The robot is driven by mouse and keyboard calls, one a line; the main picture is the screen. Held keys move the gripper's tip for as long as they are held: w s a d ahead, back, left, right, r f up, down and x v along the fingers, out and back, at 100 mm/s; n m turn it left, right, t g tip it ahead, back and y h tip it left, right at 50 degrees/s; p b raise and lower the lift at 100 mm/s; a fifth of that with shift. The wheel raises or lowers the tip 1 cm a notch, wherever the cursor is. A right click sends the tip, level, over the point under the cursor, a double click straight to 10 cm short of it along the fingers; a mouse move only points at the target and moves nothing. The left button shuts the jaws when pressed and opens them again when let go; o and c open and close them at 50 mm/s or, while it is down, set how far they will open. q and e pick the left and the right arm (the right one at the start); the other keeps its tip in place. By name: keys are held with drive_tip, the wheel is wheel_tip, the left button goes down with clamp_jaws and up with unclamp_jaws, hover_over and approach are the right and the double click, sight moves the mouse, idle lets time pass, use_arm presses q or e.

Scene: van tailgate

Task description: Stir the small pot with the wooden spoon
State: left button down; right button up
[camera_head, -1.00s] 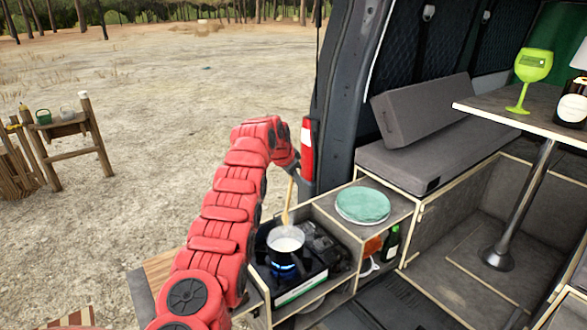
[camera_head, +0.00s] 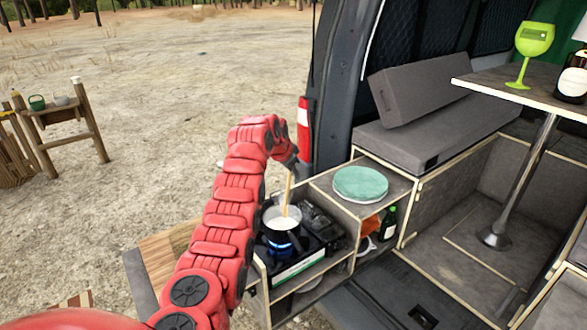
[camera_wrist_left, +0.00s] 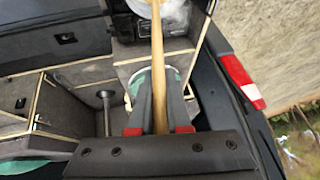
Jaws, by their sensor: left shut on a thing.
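The small pot (camera_head: 271,226) stands on the lit left burner of the stove, with blue flame under it and white contents inside. The wooden spoon (camera_head: 287,193) stands steeply, its lower end inside the pot among the white contents. My left gripper (camera_head: 291,168) is above the pot, shut on the spoon's handle. In the left wrist view the spoon (camera_wrist_left: 157,70) runs between the two fingers of the gripper (camera_wrist_left: 159,112) towards the pot, partly cut off at the top edge. The spoon's tip is hidden in the contents. My right gripper is out of view.
The stove (camera_head: 300,265) sits in a low cabinet. Right of it, a green round item (camera_head: 361,183) lies on the cabinet top, with a dark bottle (camera_head: 388,223) below. A green goblet (camera_head: 533,45) stands on the table (camera_head: 520,98). Open ground lies left.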

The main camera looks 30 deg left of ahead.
use_arm(q)
wheel_tip(320, 180, down, 7)
drive_tip(key=a+b, duration=0.1)
drive_tip(key=b, duration=0.2)
drive_tip(key=shift+w, duration=0.3)
idle(0.3)
drive_tip(key=shift+w+d+b, duration=0.35)
drive_tip(key=shift+w+b, duration=0.15)
idle(0.4)
